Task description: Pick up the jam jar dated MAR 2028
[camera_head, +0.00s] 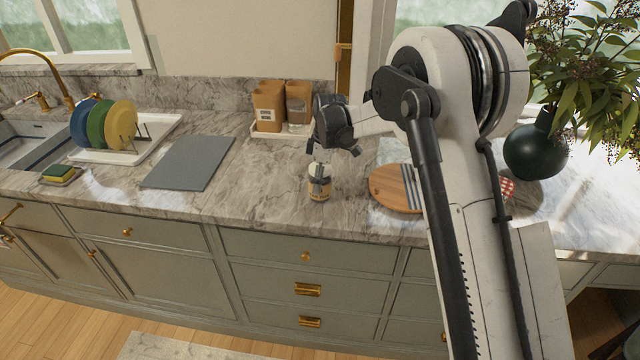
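Brown canisters (268,104) stand on a pale tray behind my gripper. A round striped wooden board (393,187) lies right of the jar. A grey board (188,163) and a dish rack with plates (121,124) are left. A dark vase (536,150) stands far right.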

